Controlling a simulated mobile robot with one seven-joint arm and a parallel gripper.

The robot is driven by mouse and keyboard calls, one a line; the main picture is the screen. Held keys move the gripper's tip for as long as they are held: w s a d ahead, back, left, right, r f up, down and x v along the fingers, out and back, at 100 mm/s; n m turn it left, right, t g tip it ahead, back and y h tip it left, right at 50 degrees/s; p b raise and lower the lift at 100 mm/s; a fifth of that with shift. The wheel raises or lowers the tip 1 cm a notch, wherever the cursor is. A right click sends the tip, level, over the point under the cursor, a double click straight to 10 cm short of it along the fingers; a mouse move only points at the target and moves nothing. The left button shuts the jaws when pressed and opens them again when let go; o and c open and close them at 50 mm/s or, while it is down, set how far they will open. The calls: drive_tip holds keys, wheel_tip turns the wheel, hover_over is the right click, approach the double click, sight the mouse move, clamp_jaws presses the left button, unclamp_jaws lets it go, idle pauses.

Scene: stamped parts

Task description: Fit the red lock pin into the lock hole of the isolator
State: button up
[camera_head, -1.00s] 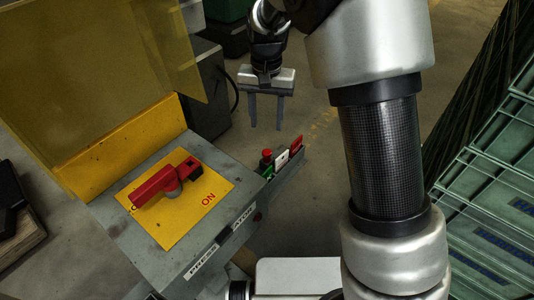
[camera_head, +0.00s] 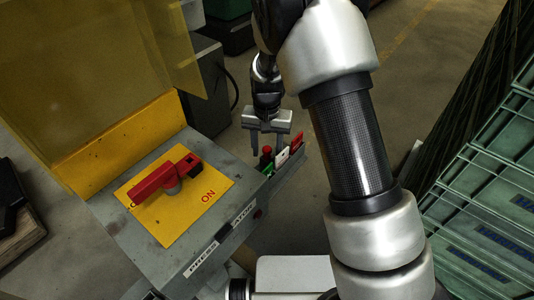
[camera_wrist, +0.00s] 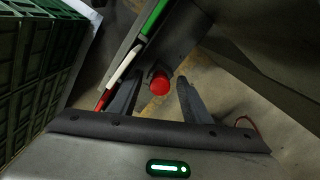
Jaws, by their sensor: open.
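The isolator (camera_head: 205,187) is a yellow plate marked ON with a red handle (camera_head: 165,180), on top of a grey box. A dark opening shows at the handle's right end; I cannot tell if it is the lock hole. A red round-headed piece, seemingly the lock pin (camera_head: 266,151), stands in a narrow grey rack at the box's right side. It also shows in the wrist view (camera_wrist: 158,84). My gripper (camera_head: 268,146) is open at the rack, and in the wrist view the red head appears between its fingers (camera_wrist: 158,79). Its shaft is hidden.
Green, white and red tags (camera_head: 283,157) stand in the rack close to the pin. A tinted yellow panel (camera_head: 95,70) rises behind the isolator. Green crates (camera_head: 480,200) stand at the right. Floor is open between rack and crates.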

drive_tip(key=c, duration=1.1)
drive_tip(key=shift+r, duration=0.1)
